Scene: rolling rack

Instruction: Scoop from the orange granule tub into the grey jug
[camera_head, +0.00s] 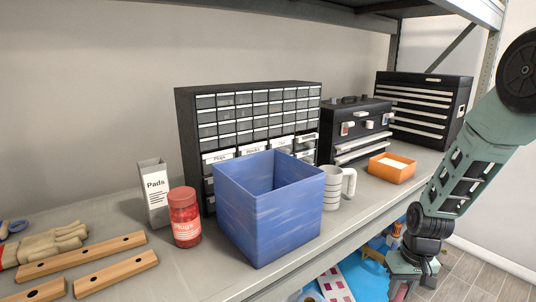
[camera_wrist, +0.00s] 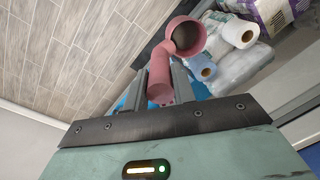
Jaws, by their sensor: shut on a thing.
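The orange granule tub (camera_head: 388,175) stands on the shelf at the right, low and square, with white granules inside. The grey jug (camera_head: 335,188) stands upright left of it, with ribbed sides and its handle to the right. My gripper (camera_head: 402,292) hangs low at the shelf's front side, below and right of the tub, partly cut off by the frame. In the wrist view my gripper (camera_wrist: 165,92) is shut on the handle of a pink scoop (camera_wrist: 186,36). The scoop's round bowl shows a dark inside; I see no granules in it.
A blue open bin (camera_head: 270,215) stands left of the jug. A drawer cabinet (camera_head: 250,105) and black toolboxes (camera_head: 355,125) stand behind. A red jar (camera_head: 184,218) and wooden bars (camera_head: 85,260) are further left. Paper rolls (camera_wrist: 240,32) lie on a lower level.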

